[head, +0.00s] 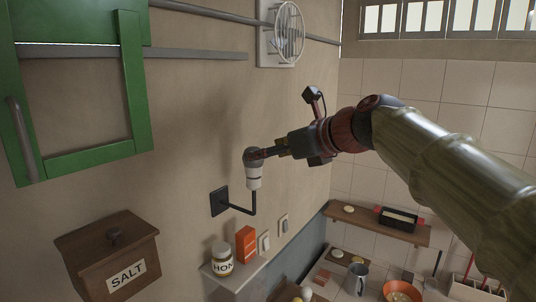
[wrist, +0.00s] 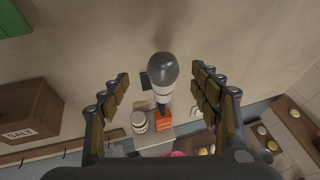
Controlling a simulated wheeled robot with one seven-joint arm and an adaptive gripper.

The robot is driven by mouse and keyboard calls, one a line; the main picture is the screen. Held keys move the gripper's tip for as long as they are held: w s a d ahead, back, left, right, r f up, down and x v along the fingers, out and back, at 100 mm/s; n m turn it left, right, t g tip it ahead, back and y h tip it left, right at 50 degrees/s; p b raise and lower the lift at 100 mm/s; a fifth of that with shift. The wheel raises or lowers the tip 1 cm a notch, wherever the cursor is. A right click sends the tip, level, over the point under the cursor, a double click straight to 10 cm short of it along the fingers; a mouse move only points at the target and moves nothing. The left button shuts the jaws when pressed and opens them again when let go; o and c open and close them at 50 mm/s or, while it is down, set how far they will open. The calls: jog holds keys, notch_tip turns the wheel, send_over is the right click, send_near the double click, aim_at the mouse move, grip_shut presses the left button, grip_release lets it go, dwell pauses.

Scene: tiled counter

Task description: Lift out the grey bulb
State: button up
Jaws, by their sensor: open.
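The grey bulb (head: 253,155) sits upright in a white socket (head: 254,178) on a black bent arm fixed to the wall. In the wrist view my gripper (wrist: 162,80) is open, with one finger on each side of the bulb and a gap on both sides. Whether a finger touches the bulb cannot be told from the head view.
A wooden salt box (head: 108,258) and a green cabinet frame (head: 137,85) are on the wall to the left. A fan (head: 288,32) is above.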

aim_at(253, 166)
jog(key=p+x, duration=0.1)
jog(key=x, duration=0.7)
jog(key=shift+w+d, duration=0.2)
jog(key=shift+s+d, duration=0.1)
jog(key=shift+s, duration=0.15)
jog(key=shift+w, duration=0.15)
jog(key=c, duration=1.3)
